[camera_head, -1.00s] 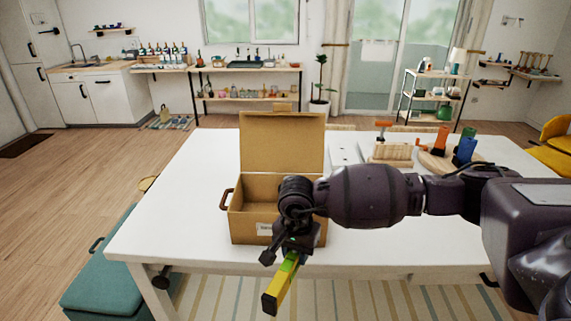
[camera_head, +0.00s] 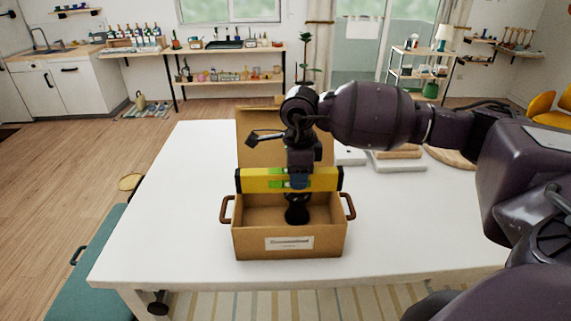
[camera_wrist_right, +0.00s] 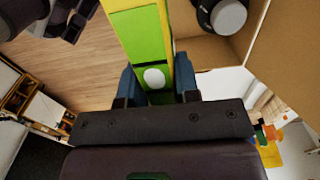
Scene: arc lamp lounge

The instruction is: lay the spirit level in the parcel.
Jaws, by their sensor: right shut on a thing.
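The spirit level (camera_head: 256,181) is a yellow bar with green parts. My right gripper (camera_head: 298,180) is shut around its middle, and in the right wrist view the level (camera_wrist_right: 135,35) runs between the two blue fingers. The level lies crosswise and roughly horizontal over the parcel (camera_head: 252,244), an open brown cardboard box with a handle at each side and a white label in front. It appears to be above the box's rim, apart from the floor. A dark rounded object (camera_head: 297,210) shows below the gripper at the box opening; I cannot tell what it is. My left gripper is not in view.
The parcel's raised lid (camera_head: 257,128) stands behind the level. Boards (camera_head: 400,160) lie at the back right. A teal bench (camera_head: 88,270) stands at the left.

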